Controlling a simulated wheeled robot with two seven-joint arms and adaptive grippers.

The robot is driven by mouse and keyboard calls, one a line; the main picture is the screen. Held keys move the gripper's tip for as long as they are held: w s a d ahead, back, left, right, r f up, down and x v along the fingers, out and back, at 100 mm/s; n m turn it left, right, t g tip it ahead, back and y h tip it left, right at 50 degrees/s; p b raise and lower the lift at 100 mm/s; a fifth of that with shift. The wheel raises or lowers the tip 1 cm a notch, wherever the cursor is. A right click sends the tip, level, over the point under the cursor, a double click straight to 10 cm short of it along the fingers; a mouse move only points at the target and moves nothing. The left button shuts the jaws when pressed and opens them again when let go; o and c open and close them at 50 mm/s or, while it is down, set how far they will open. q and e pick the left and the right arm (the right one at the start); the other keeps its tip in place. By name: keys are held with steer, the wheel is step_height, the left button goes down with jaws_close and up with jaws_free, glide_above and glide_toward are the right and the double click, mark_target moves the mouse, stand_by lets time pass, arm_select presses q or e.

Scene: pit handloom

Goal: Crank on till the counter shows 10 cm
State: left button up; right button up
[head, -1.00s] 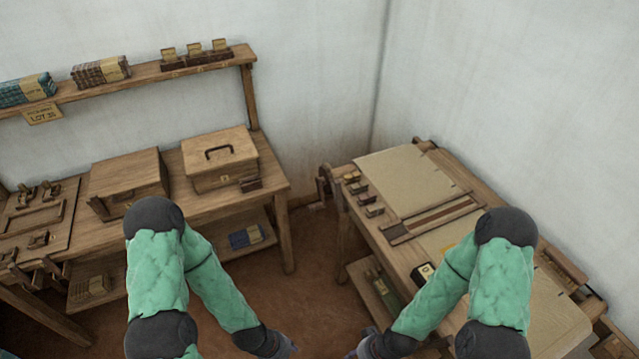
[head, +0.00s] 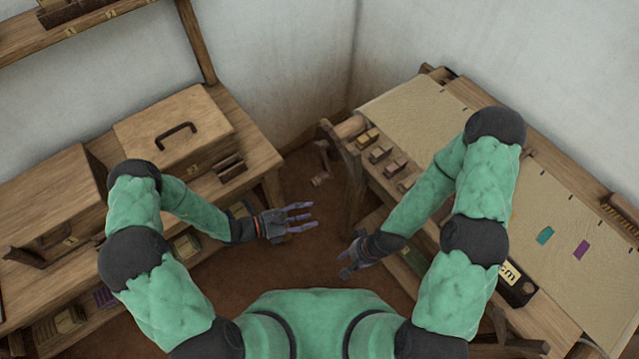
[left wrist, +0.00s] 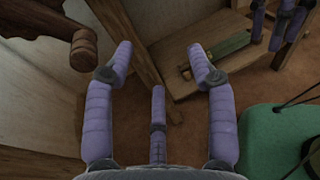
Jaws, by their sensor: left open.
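The crank (head: 322,163) shows as a small wooden handle by the loom's left post; its lower part is hard to make out. In the left wrist view a rounded wooden handle (left wrist: 84,50) is at the upper left, outside my fingers. The counter (head: 514,284) is a dark box with a "cm" label on the loom's near side; its number is partly hidden by my right arm. My left gripper (head: 306,217) is open and empty, below the crank and apart from it. My right gripper (head: 346,262) has its fingers spread, empty, left of the loom.
The loom (head: 354,190) carries pale cloth (head: 410,110) with coloured patches. Small wooden blocks (head: 381,153) line its left edge. A bench with a lidded wooden box (head: 205,125) stands on the left. Floor (head: 305,260) is clear between bench and loom.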

mark_target(320, 179)
arm_select(q)
steer(key=w+a+n+t+b, duration=0.1)
steer(key=w+a+n+t, duration=0.3)
steer(key=w+t, duration=0.25)
steer(key=shift+g+y, duration=0.3)
steer(key=shift+g, duration=0.15)
steer(key=b+x, duration=0.1)
steer(key=x, duration=0.2)
steer(key=b+x, duration=0.1)
steer(key=x, duration=0.3)
steer(key=b+x, duration=0.1)
steer(key=x, duration=0.2)
steer(key=shift+w+d+r, duration=0.1)
steer(key=shift+d+r, duration=0.15)
steer(key=shift+r, duration=0.1)
jaws_close()
